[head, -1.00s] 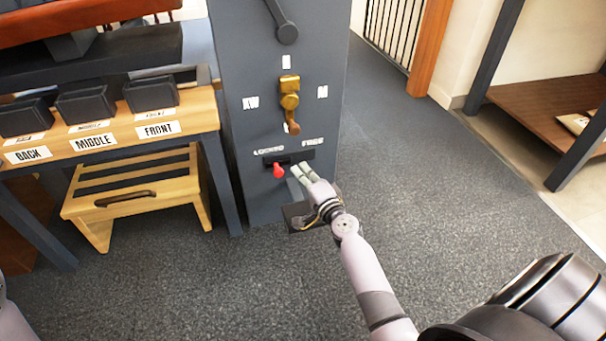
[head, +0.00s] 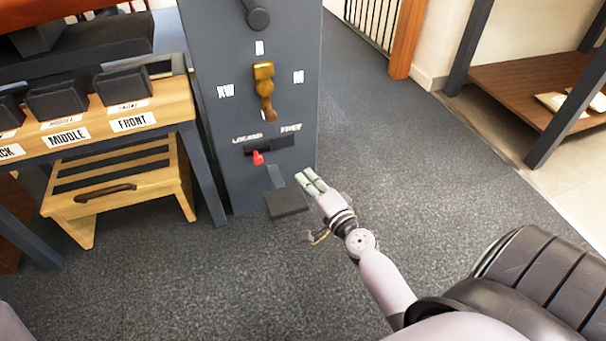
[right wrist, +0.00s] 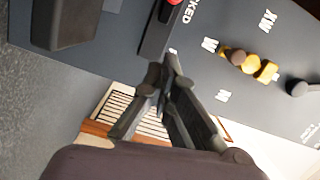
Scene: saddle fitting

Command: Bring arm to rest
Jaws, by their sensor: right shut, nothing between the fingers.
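My right gripper (head: 312,180) is shut and empty in the head view. It is in the air to the right of the grey cabinet's lower front, apart from the red lever (head: 258,158). The red lever sits at the LOCKED end of its slot, left of the FREE label. In the right wrist view the gripper's closed fingers (right wrist: 168,75) point at the cabinet (right wrist: 215,30), with nothing between them. My left gripper is not in view.
A brass handle (head: 264,88) is on the cabinet above the slot, and a dark pedal (head: 287,202) sticks out below. A wooden step stool (head: 115,190) stands at left. The carpet right of the cabinet is clear up to a shelf (head: 530,95).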

